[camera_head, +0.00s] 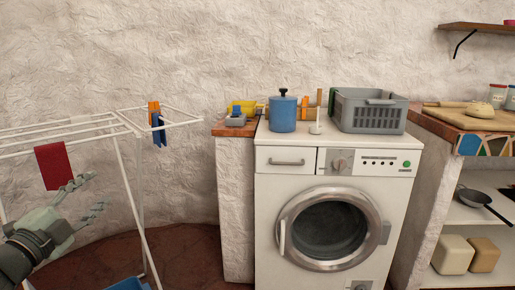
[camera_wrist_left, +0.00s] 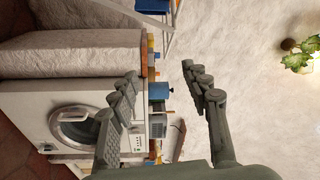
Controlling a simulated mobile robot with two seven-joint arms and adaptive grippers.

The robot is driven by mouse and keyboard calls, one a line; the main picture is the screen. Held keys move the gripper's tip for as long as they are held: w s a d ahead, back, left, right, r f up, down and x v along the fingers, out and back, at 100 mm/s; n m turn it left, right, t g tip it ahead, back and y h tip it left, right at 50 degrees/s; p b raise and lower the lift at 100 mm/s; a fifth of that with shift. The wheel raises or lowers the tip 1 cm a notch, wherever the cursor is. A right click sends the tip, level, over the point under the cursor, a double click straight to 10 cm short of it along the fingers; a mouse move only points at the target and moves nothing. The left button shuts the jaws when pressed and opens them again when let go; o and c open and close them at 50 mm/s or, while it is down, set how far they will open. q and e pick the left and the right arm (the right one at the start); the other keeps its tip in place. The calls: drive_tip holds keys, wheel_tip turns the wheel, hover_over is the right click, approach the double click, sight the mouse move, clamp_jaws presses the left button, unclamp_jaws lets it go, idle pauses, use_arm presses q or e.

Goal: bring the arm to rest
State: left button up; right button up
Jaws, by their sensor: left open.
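My left gripper (camera_head: 84,200) is at the lower left of the head view, in front of the white drying rack (camera_head: 128,124). Its fingers are apart and nothing is between them. In the left wrist view the two fingers of this gripper (camera_wrist_left: 160,88) also stand wide apart, with the counter and wall well beyond them. A dark red cloth (camera_head: 53,165) hangs on the rack just above and left of the gripper. My right gripper does not show in either view.
A white washing machine (camera_head: 268,214) stands at centre, with a blue pot (camera_head: 283,114) and a grey basket (camera_head: 370,112) on top. Orange and blue pegs (camera_head: 155,118) are on the rack. A blue container (camera_head: 128,284) is low by the rack. Shelves stand at right.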

use_arm(q)
drive_tip(key=s+a+f+n+g+y+p, duration=0.1)
drive_tip(key=s+f+n+g+y, duration=0.3)
drive_tip(key=f, duration=0.9)
drive_tip(key=s+a+f+n+g+y, duration=0.1)
drive_tip(key=s+f+n+g+y, duration=0.15)
drive_tip(key=s+f+n, duration=0.65)
drive_tip(key=s+d+f+n+g+h, duration=0.1)
drive_tip(key=s+d+f+g, duration=0.3)
drive_tip(key=s+f, duration=0.4)
drive_tip(key=s+d+f+n+g+h, duration=0.1)
drive_tip(key=s+d+f+g, duration=0.4)
drive_tip(key=f, duration=0.7)
drive_tip(key=s+d, duration=0.2)
drive_tip(key=s, duration=0.1)
drive_tip(key=shift+p, duration=0.4)
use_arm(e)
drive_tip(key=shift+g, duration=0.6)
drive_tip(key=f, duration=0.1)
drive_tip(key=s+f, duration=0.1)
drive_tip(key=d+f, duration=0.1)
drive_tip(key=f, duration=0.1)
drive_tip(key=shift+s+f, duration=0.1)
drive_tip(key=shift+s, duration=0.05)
